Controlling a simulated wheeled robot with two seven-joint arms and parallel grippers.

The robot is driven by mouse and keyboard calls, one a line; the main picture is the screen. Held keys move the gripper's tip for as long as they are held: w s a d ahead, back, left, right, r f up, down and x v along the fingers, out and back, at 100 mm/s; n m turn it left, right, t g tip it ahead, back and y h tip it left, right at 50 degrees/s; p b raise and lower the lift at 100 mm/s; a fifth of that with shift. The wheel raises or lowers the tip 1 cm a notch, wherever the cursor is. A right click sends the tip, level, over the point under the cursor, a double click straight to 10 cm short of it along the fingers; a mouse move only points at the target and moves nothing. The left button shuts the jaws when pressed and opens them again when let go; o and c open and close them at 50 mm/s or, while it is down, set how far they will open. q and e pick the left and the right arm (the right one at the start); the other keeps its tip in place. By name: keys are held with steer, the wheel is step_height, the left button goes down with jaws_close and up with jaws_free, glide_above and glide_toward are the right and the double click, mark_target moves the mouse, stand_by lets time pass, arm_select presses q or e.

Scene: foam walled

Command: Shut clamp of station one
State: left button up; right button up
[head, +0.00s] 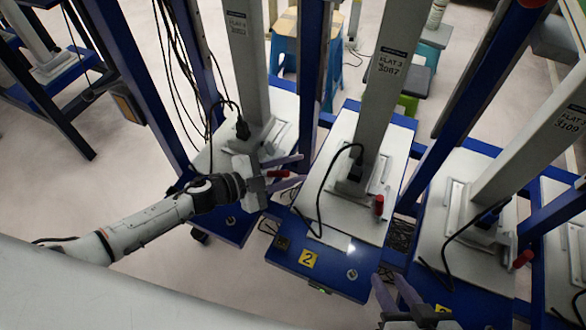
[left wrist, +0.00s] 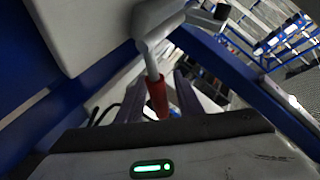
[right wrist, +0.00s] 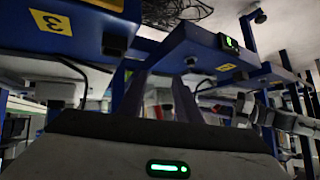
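The clamp of station one has a red handle (head: 278,173); its metal arm and red handle (left wrist: 157,97) fill the middle of the left wrist view. My left gripper (head: 288,171) is at this clamp, its fingers apart on either side of the red handle. In the left wrist view the left gripper's fingers (left wrist: 157,100) show gaps to the handle. Station one's white plate (head: 284,110) is partly hidden behind my arm and gripper. My right gripper (head: 395,290) is open and empty at the front, below station two's right corner.
Station two (head: 335,280), with a yellow label 2 and a red clamp handle (head: 379,205), stands right of station one. Another station (head: 460,240) with a red handle (head: 523,259) is further right. Blue posts and grey columns rise between them. Black cables hang beside station one.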

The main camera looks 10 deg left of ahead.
arm_select(q)
jaws_close()
steer(key=a+r+n+t+h+b, duration=0.1)
steer(key=n, duration=0.1)
steer(key=a+r+n+h+b, duration=0.1)
steer(key=r+n+h+b, duration=0.1)
steer(key=shift+w+a+r+t, duration=0.1)
steer(key=shift+w+r+t, duration=0.15)
steer(key=shift+t, duration=0.15)
jaws_free()
